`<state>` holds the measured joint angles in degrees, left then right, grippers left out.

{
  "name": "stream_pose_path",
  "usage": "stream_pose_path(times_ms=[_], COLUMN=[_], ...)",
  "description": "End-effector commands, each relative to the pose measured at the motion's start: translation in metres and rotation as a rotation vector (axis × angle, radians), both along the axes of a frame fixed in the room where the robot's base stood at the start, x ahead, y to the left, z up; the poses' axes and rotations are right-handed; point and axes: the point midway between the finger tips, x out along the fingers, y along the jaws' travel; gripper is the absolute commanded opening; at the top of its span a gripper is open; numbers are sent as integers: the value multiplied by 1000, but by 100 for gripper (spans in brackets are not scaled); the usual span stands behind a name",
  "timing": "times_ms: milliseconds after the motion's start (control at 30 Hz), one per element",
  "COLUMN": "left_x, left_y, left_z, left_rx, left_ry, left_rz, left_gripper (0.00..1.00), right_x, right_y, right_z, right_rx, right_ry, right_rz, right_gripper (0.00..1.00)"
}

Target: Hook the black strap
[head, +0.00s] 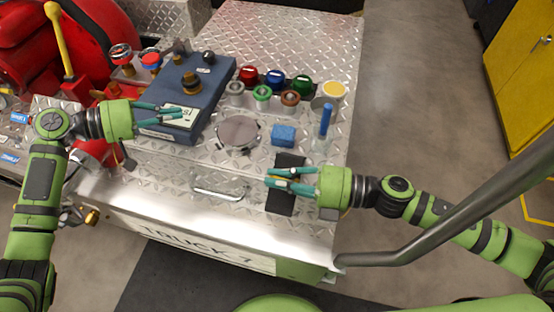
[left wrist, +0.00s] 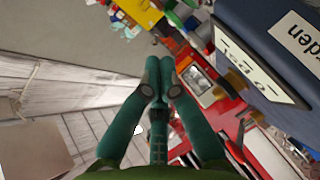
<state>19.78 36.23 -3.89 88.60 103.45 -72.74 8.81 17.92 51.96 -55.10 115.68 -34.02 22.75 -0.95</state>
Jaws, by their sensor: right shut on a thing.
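The black strap (head: 281,202) hangs over the front edge of the diamond-plate truck deck, right of the metal handle. Its upper part shows above my right gripper (head: 268,180), whose fingers cross its middle and are shut on it. A small yellowish piece shows between these fingers; the strap's middle and any hook point there are partly hidden. My left gripper (head: 184,111) is over the blue-grey box, its fingertips together with nothing seen between them. These fingers also show closed in the left wrist view (left wrist: 158,76).
The blue-grey box (head: 205,83) with labels and knobs is at the left. Coloured knobs (head: 274,79), a blue block (head: 284,134) and a blue upright handle (head: 326,121) stand on the deck. A metal handle (head: 218,192) is left of the strap. A grey rail (head: 450,205) crosses at right.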

Motion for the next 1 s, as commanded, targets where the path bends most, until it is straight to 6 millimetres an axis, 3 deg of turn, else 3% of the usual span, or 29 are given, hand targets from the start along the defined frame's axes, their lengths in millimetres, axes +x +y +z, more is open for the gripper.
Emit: stream_pose_path(times_ms=[33,100,300,400,600,767,1000], left_x=[-2,-11,-47,-64,-84,-91,-106], left_y=[-28,-60,-126,-143,-156,-160,-186], left_z=[18,35,77,90,102,101,76], left_rx=[33,84,217,268,327,338,334], left_ry=[-97,-228,-605,-758,-940,-980,-981], left_rz=[-122,-292,-772,-976,-1237,-1304,-1307], left_gripper=[0,0,0,0,0,0,0], right_x=[-1,-1,-1,-1,-1,-1,-1], right_y=[0,0,0,0,0,0,0], right_z=[0,0,0,0,0,0,0], right_rx=[1,1,0,0,-1,-1,-1], right_ry=[0,0,-1,-1,-1,-1,-1], right_rz=[3,3,3,3,2,2,2], right_gripper=[0,0,0,0,0,0,0])
